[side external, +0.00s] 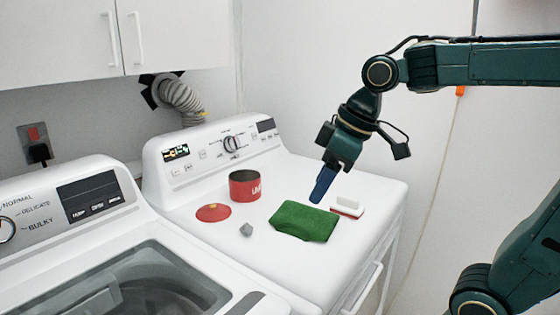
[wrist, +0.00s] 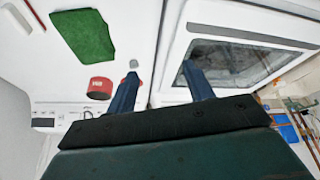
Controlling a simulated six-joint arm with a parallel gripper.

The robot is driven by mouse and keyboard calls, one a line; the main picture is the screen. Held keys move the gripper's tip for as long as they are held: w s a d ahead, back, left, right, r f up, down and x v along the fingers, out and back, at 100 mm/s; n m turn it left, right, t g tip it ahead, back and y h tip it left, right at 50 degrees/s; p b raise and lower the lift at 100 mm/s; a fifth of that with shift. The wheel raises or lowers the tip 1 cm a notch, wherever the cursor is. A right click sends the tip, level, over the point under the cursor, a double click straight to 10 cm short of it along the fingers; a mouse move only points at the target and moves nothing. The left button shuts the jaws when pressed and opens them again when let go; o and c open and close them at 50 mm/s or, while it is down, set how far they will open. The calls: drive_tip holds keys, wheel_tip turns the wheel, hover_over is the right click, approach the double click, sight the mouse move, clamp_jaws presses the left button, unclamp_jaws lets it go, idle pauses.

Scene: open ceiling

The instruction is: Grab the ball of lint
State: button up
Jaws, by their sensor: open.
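The ball of lint (side external: 246,229) is a small grey lump on the white dryer top, in front of the red can and left of the green cloth. It also shows in the wrist view (wrist: 133,63), just beyond the tip of the left finger. My gripper (side external: 319,198) is above the dryer top, over the right side of the green cloth, apart from the lint and to its right in the side view. In the wrist view my gripper (wrist: 159,68) shows two blue fingers spread apart with nothing between them.
A red can (side external: 245,186) and a flat red lid (side external: 213,212) stand near the lint. A folded green cloth (side external: 303,221) and a red-and-white brush (side external: 347,206) lie to the right. The dryer's control panel (side external: 218,144) rises behind; the washer (side external: 150,280) is in front.

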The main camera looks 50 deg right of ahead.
drive_tip(key=w+d+f+n+g+y, duration=0.1)
drive_tip(key=w+d+n, duration=0.1)
drive_tip(key=w, duration=0.4)
drive_tip(key=w+d+n, duration=0.1)
drive_tip(key=w+n, duration=0.2)
drive_tip(key=w, duration=0.4)
drive_tip(key=w+d+f+n+g+y, duration=0.1)
drive_tip(key=w+d+f+n, duration=0.3)
drive_tip(key=w+d+f, duration=0.3)
drive_tip(key=shift+w+d+g+y, duration=0.2)
drive_tip(key=shift+w+g+y, duration=0.15)
drive_tip(key=shift+w, duration=0.55)
drive_tip(key=shift+f, duration=0.1)
hover_over(248, 224)
drive_tip(key=d, duration=0.2)
drive_tip(key=shift+s+d+f, duration=0.1)
drive_tip(key=shift+s+f, duration=0.1)
drive_tip(key=shift+f, duration=1.75)
drive_tip(key=shift+s+d+f, duration=0.1)
drive_tip(key=shift+s+f, duration=0.05)
drive_tip(key=shift+f, duration=1.8)
drive_tip(key=shift+x, duration=2.65)
drive_tip(key=shift+a, duration=0.15)
